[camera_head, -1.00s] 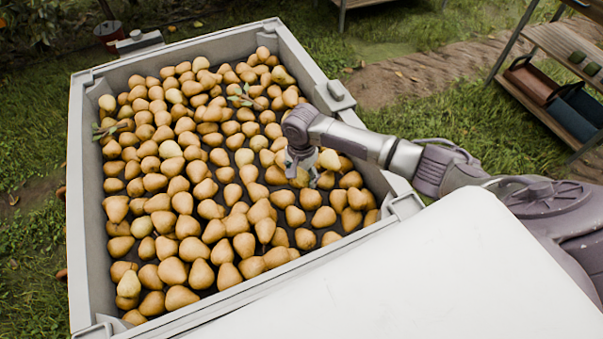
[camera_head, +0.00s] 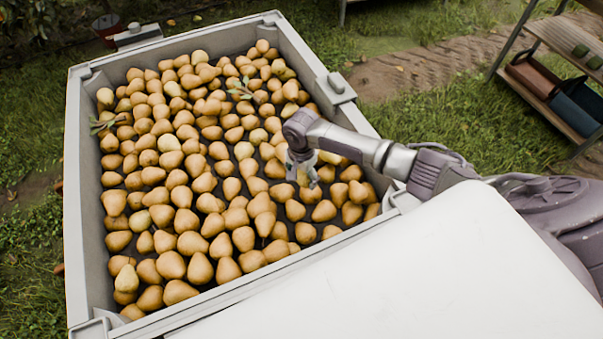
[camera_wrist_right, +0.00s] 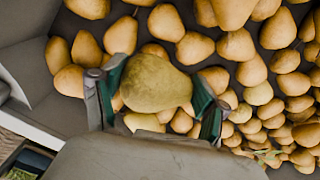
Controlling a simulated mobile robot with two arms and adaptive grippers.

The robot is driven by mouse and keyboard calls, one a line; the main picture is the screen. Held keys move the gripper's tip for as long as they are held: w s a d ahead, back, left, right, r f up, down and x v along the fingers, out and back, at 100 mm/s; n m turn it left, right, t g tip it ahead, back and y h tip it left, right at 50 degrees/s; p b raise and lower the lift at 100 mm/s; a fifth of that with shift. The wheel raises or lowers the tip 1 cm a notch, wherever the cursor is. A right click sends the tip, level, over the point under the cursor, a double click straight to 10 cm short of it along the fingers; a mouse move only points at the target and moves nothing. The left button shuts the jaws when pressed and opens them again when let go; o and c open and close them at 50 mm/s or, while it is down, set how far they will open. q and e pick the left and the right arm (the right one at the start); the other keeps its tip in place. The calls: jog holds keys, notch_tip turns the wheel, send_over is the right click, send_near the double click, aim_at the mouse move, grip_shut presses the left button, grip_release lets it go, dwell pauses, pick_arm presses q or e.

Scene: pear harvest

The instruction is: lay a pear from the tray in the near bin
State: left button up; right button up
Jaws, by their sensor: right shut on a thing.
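The large pale tray (camera_head: 72,200) is filled with many brown-yellow pears in a loose layer. My right gripper (camera_head: 302,172) is over the right part of the tray. In the right wrist view, my right gripper (camera_wrist_right: 158,86) is shut on a greenish-yellow pear (camera_wrist_right: 155,80), with one green-lined finger on each side. In the head view the held pear is mostly hidden by the fingers. A red-brown bin (camera_head: 532,78) and a dark blue bin (camera_head: 578,108) stand on a rack at the right; which is the near bin, I cannot tell. My left gripper is not in view.
The tray's raised walls surround the pears, with a block on the right rim (camera_head: 337,86). Leafy twigs (camera_head: 240,90) lie among the pears. The wooden rack (camera_head: 565,45) stands on grass beyond my right arm. Open grass and a dirt track lie between tray and rack.

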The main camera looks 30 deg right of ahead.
jog(key=b, duration=0.2)
send_over(302, 199)
jog(key=shift+w+f, duration=0.1)
jog(key=shift+f, duration=2.4)
jog(key=shift+f+b, duration=0.95)
jog(key=shift+f, duration=0.6)
jog(key=shift+f, duration=0.4)
jog(key=shift+f+b, duration=0.65)
jog(key=o, duration=1.2)
jog(key=shift+o, duration=0.2)
jog(key=shift+r, duration=4.1)
